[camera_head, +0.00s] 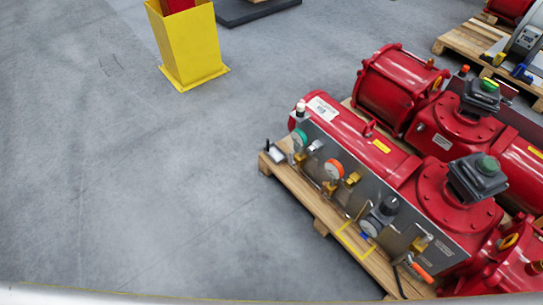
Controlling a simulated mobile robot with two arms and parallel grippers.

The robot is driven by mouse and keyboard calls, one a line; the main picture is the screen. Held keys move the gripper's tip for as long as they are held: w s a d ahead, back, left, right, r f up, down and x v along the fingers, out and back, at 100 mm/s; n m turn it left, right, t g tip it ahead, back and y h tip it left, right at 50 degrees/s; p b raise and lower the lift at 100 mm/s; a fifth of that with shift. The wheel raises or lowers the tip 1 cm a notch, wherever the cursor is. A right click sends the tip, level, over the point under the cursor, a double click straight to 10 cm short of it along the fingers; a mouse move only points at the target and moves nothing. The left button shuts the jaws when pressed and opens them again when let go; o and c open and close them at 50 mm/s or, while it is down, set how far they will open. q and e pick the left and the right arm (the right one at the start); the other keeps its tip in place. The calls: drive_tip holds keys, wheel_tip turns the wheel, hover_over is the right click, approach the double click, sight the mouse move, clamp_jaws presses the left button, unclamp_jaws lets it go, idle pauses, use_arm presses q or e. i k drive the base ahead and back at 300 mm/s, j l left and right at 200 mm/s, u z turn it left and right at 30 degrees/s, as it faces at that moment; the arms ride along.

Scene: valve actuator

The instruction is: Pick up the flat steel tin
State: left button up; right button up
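I cannot make out a flat steel tin anywhere in the head view. A small silver-white part (276,156) shows at the left end of the wooden pallet, but I cannot tell what it is. Neither of my grippers is in view.
A red valve actuator (345,128) with a grey gauge panel stands on a wooden pallet (318,208) at the right. A yellow post guard (190,50) stands at the top. Another loaded pallet (466,41) is at the top right. The grey floor (120,180) at left is clear.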

sight(273, 151)
drive_tip(key=i+j+z, duration=0.1)
drive_tip(key=i+j, duration=0.2)
drive_tip(key=i+j+z, duration=0.15)
drive_tip(key=j, duration=0.25)
drive_tip(key=i+j+z, duration=0.1)
drive_tip(key=i+j, duration=0.25)
drive_tip(key=i+j+z, duration=0.1)
drive_tip(key=i+j, duration=0.15)
drive_tip(key=j, duration=0.25)
